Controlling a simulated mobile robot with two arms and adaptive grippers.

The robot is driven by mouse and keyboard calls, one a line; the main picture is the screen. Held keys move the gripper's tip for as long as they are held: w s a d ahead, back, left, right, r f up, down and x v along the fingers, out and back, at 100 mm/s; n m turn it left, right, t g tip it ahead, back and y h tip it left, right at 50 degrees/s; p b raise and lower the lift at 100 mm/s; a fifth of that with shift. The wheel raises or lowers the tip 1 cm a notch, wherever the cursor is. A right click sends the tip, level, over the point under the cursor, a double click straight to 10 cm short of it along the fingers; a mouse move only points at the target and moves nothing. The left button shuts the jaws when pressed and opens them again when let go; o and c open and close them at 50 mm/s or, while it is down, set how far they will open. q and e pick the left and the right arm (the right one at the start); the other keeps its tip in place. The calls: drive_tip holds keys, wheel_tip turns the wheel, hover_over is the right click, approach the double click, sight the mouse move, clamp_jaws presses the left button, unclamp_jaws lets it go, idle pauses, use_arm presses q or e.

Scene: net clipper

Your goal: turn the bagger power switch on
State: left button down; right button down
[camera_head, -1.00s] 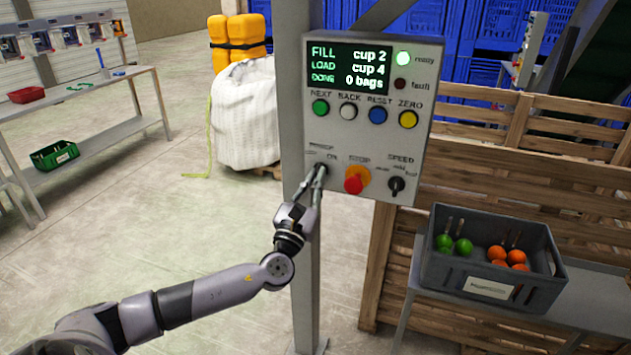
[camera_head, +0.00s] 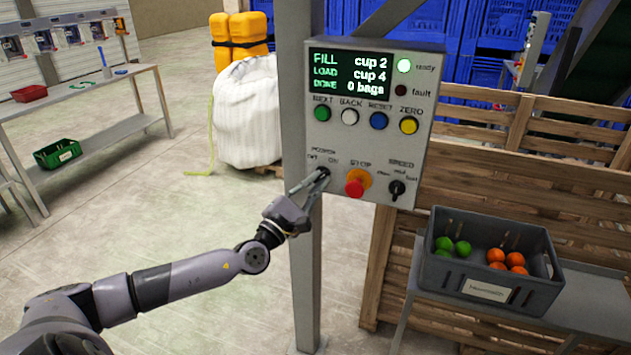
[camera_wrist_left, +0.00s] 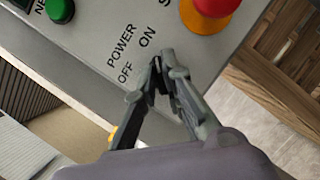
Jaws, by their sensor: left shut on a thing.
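The grey control panel (camera_head: 350,140) is mounted on a post. The power switch (camera_head: 323,173) is at the panel's lower left. My left gripper (camera_head: 318,180) is at this switch with its fingers closed on the knob. In the left wrist view, the fingertips (camera_wrist_left: 160,80) meet just below the POWER, OFF and ON lettering (camera_wrist_left: 130,52) and mostly hide the dark knob. My right gripper is not in view.
The red stop button (camera_head: 356,184) sits close to the right of the power switch, with the speed knob (camera_head: 397,188) beyond it. A grey crate (camera_head: 490,285) with green and orange fruit stands at right.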

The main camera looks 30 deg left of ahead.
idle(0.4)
use_arm(q)
drive_tip(key=c, duration=1.7)
unclamp_jaws()
drive_tip(key=v, duration=1.2)
